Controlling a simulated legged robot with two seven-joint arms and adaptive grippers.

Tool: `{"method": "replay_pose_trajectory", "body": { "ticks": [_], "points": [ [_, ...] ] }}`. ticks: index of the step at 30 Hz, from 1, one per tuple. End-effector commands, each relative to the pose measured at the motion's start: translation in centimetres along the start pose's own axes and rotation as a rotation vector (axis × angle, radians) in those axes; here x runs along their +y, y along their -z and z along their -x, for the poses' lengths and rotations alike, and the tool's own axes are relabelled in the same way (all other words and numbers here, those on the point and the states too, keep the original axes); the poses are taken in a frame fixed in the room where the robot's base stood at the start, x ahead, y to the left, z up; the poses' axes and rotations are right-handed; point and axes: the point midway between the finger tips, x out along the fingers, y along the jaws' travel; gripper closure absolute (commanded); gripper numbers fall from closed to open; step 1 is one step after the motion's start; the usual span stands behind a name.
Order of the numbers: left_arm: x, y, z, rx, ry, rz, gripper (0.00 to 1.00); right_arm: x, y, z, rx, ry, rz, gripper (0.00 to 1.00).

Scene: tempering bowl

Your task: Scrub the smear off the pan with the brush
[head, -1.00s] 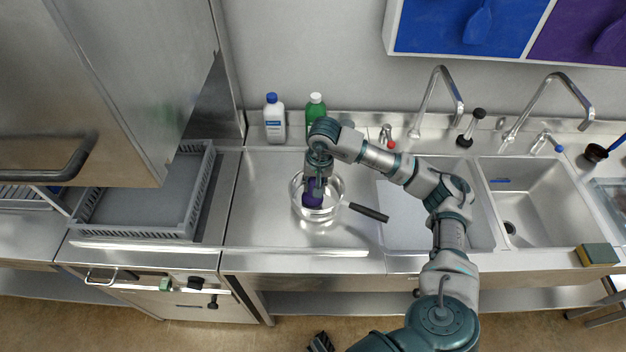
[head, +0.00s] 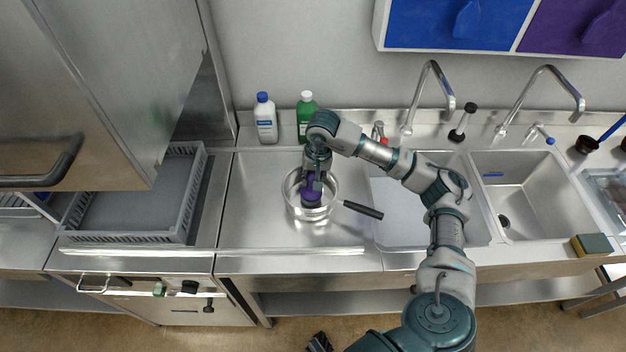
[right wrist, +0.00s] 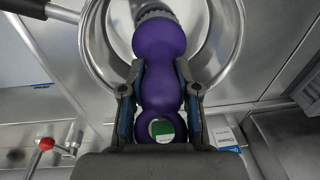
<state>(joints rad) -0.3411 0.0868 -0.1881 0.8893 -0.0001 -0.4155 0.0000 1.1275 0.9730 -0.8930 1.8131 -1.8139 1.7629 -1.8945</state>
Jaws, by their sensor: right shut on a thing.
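The steel pan (head: 292,202) stands on the metal counter left of the sinks, its dark handle (head: 362,209) pointing right and toward me. My right gripper (head: 314,182) is over the pan, shut on the purple brush (head: 311,194). In the right wrist view my right gripper (right wrist: 158,95) has a finger on each side of the purple brush (right wrist: 160,45), whose dark bristles (right wrist: 153,12) are down inside the pan (right wrist: 228,62). I cannot tell whether the bristles touch the bottom. No smear can be made out. My left gripper is not clearly in view.
A white bottle (head: 265,118) and a green bottle (head: 306,117) stand behind the pan by the wall. A grey rack (head: 190,205) is at the left. Sinks with taps (head: 448,100) are at the right. A sponge (head: 592,245) lies on the front edge.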

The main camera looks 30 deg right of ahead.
Motion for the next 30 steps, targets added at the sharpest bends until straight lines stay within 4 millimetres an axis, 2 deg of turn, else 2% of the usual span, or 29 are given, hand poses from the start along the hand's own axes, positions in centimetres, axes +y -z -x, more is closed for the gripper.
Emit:
{"method": "replay_pose_trajectory", "body": {
  "ticks": [7, 30],
  "points": [
    [-0.1, 0.3, 0.6, 0.004, 0.002, 0.000, 0.40, -0.1, 0.0, 0.8, -0.001, 0.000, 0.000, 1.00],
    [-0.3, 2.1, 6.0, 0.027, 0.004, 0.000, 0.40, -1.0, 0.6, 9.3, 0.001, 0.002, 0.000, 1.00]
  ]
}}
